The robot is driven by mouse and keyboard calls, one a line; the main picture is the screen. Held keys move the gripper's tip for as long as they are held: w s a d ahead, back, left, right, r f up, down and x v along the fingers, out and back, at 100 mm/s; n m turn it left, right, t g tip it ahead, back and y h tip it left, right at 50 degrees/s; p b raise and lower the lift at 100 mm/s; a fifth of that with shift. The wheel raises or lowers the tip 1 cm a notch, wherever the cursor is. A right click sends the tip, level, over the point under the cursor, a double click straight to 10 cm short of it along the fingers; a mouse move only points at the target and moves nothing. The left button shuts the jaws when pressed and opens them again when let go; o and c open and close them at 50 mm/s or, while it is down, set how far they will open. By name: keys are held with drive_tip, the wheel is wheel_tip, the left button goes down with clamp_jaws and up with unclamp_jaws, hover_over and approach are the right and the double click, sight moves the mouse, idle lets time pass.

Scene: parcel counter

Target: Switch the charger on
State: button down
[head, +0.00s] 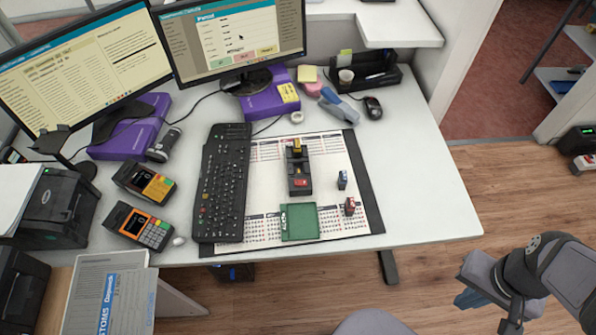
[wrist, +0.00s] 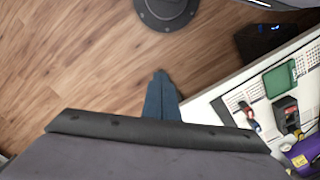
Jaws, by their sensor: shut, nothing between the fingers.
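The charger (head: 299,168) appears to be a black upright unit with yellow parts on top and a red switch (head: 301,183) at its near end. It stands on the desk mat and also shows in the wrist view (wrist: 285,116). The switch's position is too small to read. My gripper (head: 468,299) is at the lower right of the head view, off the desk and over the floor, well apart from the charger. Its blue fingers (wrist: 162,98) are together and empty in the wrist view.
A green tray (head: 300,222) lies just in front of the charger. Two small items, one blue-grey (head: 342,180) and one red-black (head: 350,206), stand to its right. A keyboard (head: 222,182) is to its left. The desk's right side (head: 420,190) is clear.

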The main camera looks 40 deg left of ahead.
drive_tip(key=s+a+f+n+g+h+p, duration=0.1)
drive_tip(key=s+a+f+n+g+p, duration=0.2)
drive_tip(key=s+a+n, duration=0.45)
drive_tip(key=n+t+p, duration=0.1)
drive_tip(key=n+t, duration=0.2)
drive_tip(key=n, duration=0.1)
hover_over(294, 182)
drive_tip(key=s+d, duration=0.6)
drive_tip(key=d, duration=0.4)
drive_tip(key=shift+m+y, duration=0.25)
drive_tip(key=shift+y, duration=0.15)
wheel_tip(294, 182, down, 8)
drive_tip(key=w+a+r+m+t+y, duration=0.1)
drive_tip(key=w+a+r+m+y, duration=0.1)
drive_tip(key=w+a+r, duration=0.3)
drive_tip(key=a+r, duration=0.1)
drive_tip(key=a, duration=0.3)
drive_tip(key=shift+w+t, duration=0.25)
drive_tip(key=shift+t, duration=0.05)
drive_tip(key=shift+f, duration=0.15)
drive_tip(key=shift+s+d+b+x, duration=0.15)
drive_tip(key=shift+b+x, duration=0.6)
drive_tip(key=shift+x, duration=0.35)
drive_tip(key=shift+s+d+b+x, duration=0.2)
drive_tip(key=shift+b+x, duration=0.5)
drive_tip(key=shift+x, duration=0.4)
drive_tip(key=shift+s+d+b+x, duration=0.15)
drive_tip(key=shift+b+x, duration=0.6)
drive_tip(key=shift+x, duration=0.4)
